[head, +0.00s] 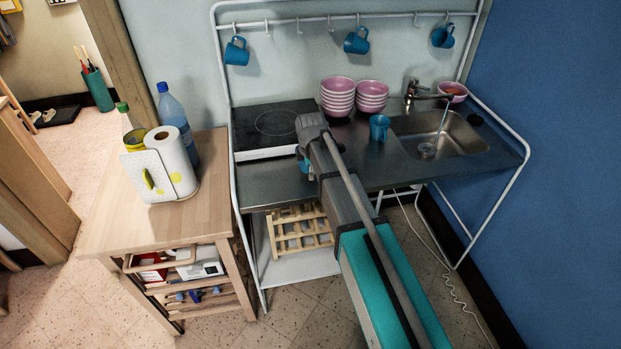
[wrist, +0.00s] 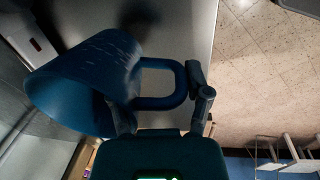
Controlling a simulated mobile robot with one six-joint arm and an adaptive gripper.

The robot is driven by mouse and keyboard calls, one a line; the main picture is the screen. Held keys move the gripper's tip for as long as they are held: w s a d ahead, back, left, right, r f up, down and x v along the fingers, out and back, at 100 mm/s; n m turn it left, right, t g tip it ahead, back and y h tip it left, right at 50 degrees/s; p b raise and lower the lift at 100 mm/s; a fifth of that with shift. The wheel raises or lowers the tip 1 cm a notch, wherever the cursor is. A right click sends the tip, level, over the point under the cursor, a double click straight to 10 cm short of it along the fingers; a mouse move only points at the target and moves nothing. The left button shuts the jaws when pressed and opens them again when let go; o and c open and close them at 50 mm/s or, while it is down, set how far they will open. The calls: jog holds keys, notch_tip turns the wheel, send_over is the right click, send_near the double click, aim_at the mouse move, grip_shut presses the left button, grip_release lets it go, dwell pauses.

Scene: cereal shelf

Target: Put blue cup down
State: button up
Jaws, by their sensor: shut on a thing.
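My gripper (wrist: 160,104) is shut on the handle of a blue cup (wrist: 85,85), which fills the left of the wrist view. The cup body is beside the fingers, tilted in that picture. In the head view my arm hides most of the gripper, and only a small blue part of the held cup (head: 305,166) shows over the counter's front, below the hob. Whether its base touches the counter (head: 275,188) cannot be told. Another blue cup (head: 379,127) stands upright on the counter by the sink.
Pink bowl stacks (head: 338,96) stand behind my arm. The sink (head: 440,135) with running tap is right, the black hob (head: 275,124) left. Blue cups (head: 236,51) hang from the rail. A wooden trolley (head: 125,225) stands left. The counter's front left is bare.

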jog(key=shift+f+b, duration=0.95)
jog(key=shift+f, duration=0.35)
jog(key=shift+f, duration=0.15)
jog(key=o, duration=1.3)
jog(key=shift+o, duration=0.2)
jog(key=shift+r, duration=0.2)
notch_tip(320, 180, up, 12)
jog(key=s+p, duration=0.1)
jog(key=p, duration=1.1)
jog(key=shift+s, duration=0.35)
jog(key=shift+d, duration=0.1)
